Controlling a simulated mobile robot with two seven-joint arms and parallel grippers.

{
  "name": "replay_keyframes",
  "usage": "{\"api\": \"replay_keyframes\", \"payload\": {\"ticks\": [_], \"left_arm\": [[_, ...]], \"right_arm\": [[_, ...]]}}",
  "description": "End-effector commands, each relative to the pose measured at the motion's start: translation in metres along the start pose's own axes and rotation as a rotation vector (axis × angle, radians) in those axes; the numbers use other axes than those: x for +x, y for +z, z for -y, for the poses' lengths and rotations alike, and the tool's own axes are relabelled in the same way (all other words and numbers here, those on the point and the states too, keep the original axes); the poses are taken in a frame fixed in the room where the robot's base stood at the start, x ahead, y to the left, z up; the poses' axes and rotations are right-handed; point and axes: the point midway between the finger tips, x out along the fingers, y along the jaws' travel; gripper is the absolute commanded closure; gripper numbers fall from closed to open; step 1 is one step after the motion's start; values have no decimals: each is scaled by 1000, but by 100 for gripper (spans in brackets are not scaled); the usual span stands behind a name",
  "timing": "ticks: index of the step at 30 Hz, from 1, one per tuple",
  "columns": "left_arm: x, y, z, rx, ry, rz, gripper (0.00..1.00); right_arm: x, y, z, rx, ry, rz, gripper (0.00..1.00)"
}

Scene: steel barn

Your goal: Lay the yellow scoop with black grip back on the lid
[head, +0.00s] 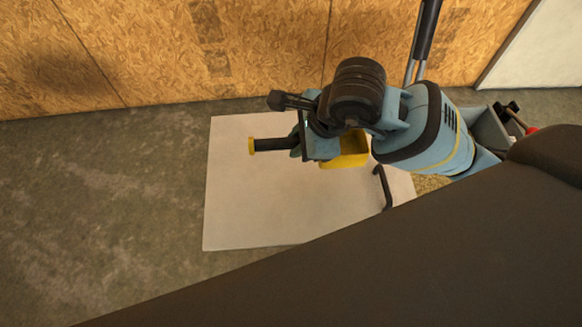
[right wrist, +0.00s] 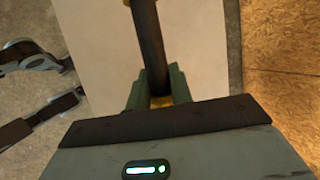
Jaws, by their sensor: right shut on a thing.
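The yellow scoop (head: 345,153) with its black grip (head: 273,144) is held in my right gripper (head: 302,146), over the pale lid (head: 240,205). The grip points left in the head view and ends in a yellow cap. The scoop's bowl is partly hidden behind my gripper and wrist. In the right wrist view the black grip (right wrist: 148,45) stands between the two fingers of my right gripper (right wrist: 158,85), with the pale lid (right wrist: 105,50) behind it. I cannot tell whether the scoop touches the lid.
A dark handle (head: 383,187) stands at the lid's right side. A grey container (head: 489,130) with tools is at the right. A wood panel wall (head: 200,50) runs behind. Much of the lid's left and front is bare, and the concrete floor at left is clear.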

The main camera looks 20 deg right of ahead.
Motion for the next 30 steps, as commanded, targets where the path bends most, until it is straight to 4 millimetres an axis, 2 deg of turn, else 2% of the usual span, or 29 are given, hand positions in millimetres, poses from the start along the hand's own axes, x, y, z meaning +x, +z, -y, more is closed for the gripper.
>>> {"api": "replay_keyframes", "payload": {"ticks": [5,12,15,23,30], "left_arm": [[1,-2,0,2,0,-4,66],[3,2,0,2,1,2,66],[4,3,0,2,2,3,66],[4,3,0,2,2,3,66],[5,7,0,2,2,8,66]], "right_arm": [[6,-2,-2,1,3,-1,97],[43,-17,-14,2,6,0,97],[52,-20,-16,1,3,1,97],[58,-22,-17,-1,1,1,97],[83,-32,-25,1,3,1,97]]}}
